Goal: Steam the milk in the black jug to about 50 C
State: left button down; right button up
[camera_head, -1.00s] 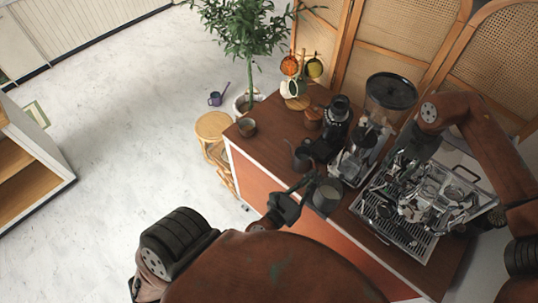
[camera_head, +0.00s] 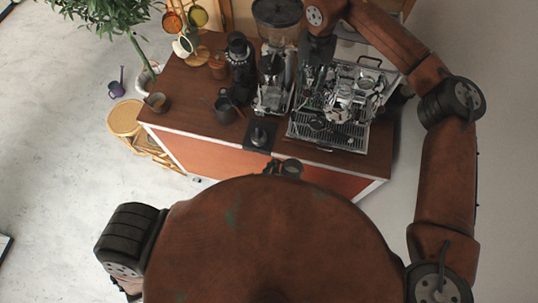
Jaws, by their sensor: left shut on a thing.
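The black jug (camera_head: 292,168) is in front of the cart's front edge, partly hidden by my own body. My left gripper (camera_head: 273,168) is shut on it at its left side; its fingers are mostly hidden. The jug stands apart from the espresso machine (camera_head: 345,98), which sits on the right part of the cart top. My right gripper (camera_head: 318,50) points down at the machine's back left, beside the grinder. Its fingertips are too small and dark to tell whether they are open. The milk and its temperature cannot be made out.
Behind the jug lies a dark mat with a tamper (camera_head: 262,134). A grinder (camera_head: 275,70), a black device (camera_head: 240,65) and another dark jug (camera_head: 226,108) stand left of the machine.

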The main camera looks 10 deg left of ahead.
pick_arm(q)
jog(key=shift+w+a+r+x, duration=0.3)
jog(key=shift+a+x, duration=0.35)
jog(key=shift+x, duration=3.55)
jog(key=w+r, duration=0.7)
jog(key=w, duration=0.1)
jog(key=shift+a+r, duration=0.25)
jog(key=shift+r, duration=0.1)
jog(key=shift+w+r, duration=0.1)
jog(key=shift+r, duration=0.05)
